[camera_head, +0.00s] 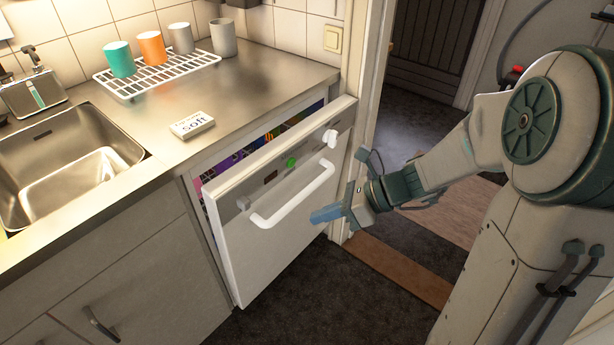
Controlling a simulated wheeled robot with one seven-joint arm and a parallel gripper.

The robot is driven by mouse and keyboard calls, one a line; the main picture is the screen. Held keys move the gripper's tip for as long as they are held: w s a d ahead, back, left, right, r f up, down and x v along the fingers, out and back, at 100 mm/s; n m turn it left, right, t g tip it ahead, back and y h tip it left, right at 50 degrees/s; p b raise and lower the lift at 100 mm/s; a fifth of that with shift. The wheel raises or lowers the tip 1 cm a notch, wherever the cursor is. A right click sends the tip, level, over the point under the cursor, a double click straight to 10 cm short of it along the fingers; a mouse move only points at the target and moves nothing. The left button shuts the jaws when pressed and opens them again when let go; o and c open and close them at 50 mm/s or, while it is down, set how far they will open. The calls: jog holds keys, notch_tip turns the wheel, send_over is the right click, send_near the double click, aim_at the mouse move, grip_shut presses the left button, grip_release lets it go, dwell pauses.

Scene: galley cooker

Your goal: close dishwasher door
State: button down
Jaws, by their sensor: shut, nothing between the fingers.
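The dishwasher door (275,243) is a pale panel with a white bar handle (292,197), a white knob and a green light near its top edge. It stands tilted a little out from the counter front, with a gap along its top and left side where colourful contents show. My gripper (318,217) is shut and empty, with bluish fingertips. I cannot tell whether the fingertips touch the door.
A door frame (371,100) stands close on the right. Dark floor (310,295) lies open in front of the dishwasher.

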jog(key=w+d+f+m+t+y+b, duration=0.2)
jog(key=w+f+m+t+y+b, duration=0.25)
jog(key=w+f+m+b, duration=0.4)
jog(key=m+t+h+b, duration=0.1)
jog(key=m+t+b, duration=0.2)
jog(key=m+t, duration=0.7)
send_near(298, 171)
jog(key=w+a+m+g+b, duration=0.1)
jog(key=w+a+r+m+g+b, duration=0.1)
jog(key=b, duration=0.1)
jog(key=w+a+r+m+g+b, duration=0.1)
jog(key=shift+w+a, duration=0.35)
jog(key=shift+w, duration=0.05)
jog(key=shift+w+a+r+b, duration=0.15)
jog(key=shift+w+a+b, duration=0.2)
jog(key=shift+a, duration=0.1)
jog(key=shift+w+r, duration=0.1)
